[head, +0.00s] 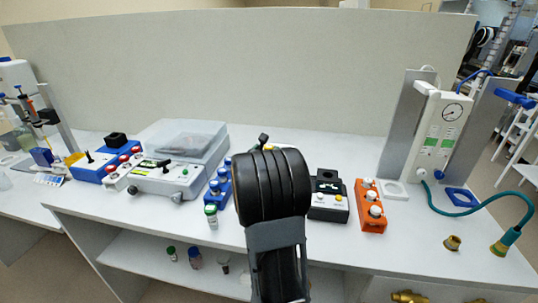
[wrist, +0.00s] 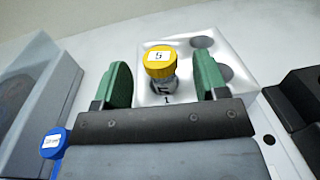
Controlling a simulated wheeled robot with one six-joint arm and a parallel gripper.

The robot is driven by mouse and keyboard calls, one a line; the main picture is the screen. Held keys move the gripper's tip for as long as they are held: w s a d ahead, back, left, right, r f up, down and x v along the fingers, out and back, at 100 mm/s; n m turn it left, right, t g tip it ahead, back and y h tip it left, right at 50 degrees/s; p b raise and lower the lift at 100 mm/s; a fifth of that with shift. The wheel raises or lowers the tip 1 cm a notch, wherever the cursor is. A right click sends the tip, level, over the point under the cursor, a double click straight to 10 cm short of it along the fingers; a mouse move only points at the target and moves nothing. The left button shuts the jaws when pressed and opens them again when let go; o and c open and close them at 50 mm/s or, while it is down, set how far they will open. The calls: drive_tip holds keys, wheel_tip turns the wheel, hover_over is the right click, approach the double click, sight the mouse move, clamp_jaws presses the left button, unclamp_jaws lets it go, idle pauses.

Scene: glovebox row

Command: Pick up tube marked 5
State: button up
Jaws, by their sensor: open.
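In the head view a blue rack (head: 218,191) with vials and a loose green-capped vial (head: 211,216) stand left of my arm. A black box (head: 328,205) and an orange rack (head: 370,212) stand right. A blue-capped vial (wrist: 54,143) is near my gripper.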

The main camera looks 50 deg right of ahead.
drive_tip(key=shift+x, duration=1)
drive_tip(key=shift+c, duration=0.3)
drive_tip(key=shift+r, duration=0.1)
drive_tip(key=c, duration=1)
